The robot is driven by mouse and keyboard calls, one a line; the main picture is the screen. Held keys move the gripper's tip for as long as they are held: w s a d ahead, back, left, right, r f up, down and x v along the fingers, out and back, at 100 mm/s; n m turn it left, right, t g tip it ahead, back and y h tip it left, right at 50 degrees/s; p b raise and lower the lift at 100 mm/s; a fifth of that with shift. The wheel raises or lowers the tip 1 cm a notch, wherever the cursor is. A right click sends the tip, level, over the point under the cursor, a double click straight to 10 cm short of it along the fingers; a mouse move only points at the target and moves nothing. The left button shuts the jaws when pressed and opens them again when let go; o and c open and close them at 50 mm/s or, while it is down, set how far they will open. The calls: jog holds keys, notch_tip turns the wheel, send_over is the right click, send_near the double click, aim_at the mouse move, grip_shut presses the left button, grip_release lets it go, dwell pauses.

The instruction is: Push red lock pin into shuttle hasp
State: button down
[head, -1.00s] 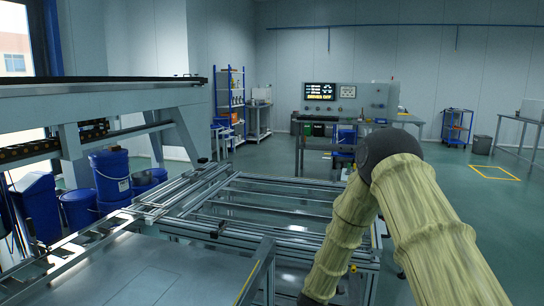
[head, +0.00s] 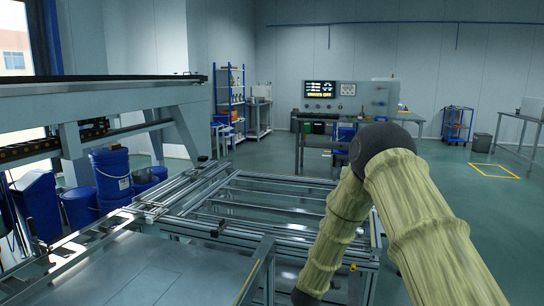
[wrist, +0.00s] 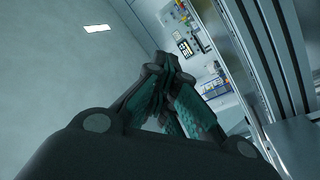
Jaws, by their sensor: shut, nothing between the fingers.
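My gripper (wrist: 172,68) shows in the wrist view with its dark and teal fingers drawn together and nothing between them. It points into open space, apart from the metal frame at the right of that view. In the head view the gripper is out of sight; only my arm shows at the right. I cannot pick out the red lock pin or the shuttle hasp in either view. Small red and yellow spots on a grey panel (wrist: 182,42) in the wrist view are too small to name.
A metal rail frame (head: 270,227) stands in front of me, beside a flat grey table (head: 150,275). A gantry beam (head: 100,92) and blue bins (head: 112,173) are at the left. A bench with a screen (head: 320,89) stands far back. Floor is open at the right.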

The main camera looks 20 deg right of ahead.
jog(key=a+r+m+h+p, duration=0.1)
jog(key=a+r+p, duration=0.2)
jog(key=r, duration=0.4)
jog(key=w+a+r+g+h+p, duration=0.1)
jog(key=a+r+h+p, duration=0.1)
jog(key=a+r+p, duration=0.2)
jog(key=shift+w+a+r+m+h, duration=0.15)
jog(key=shift+a+r+m+h, duration=0.2)
jog(key=shift+a+r, duration=1.35)
dwell(5.2)
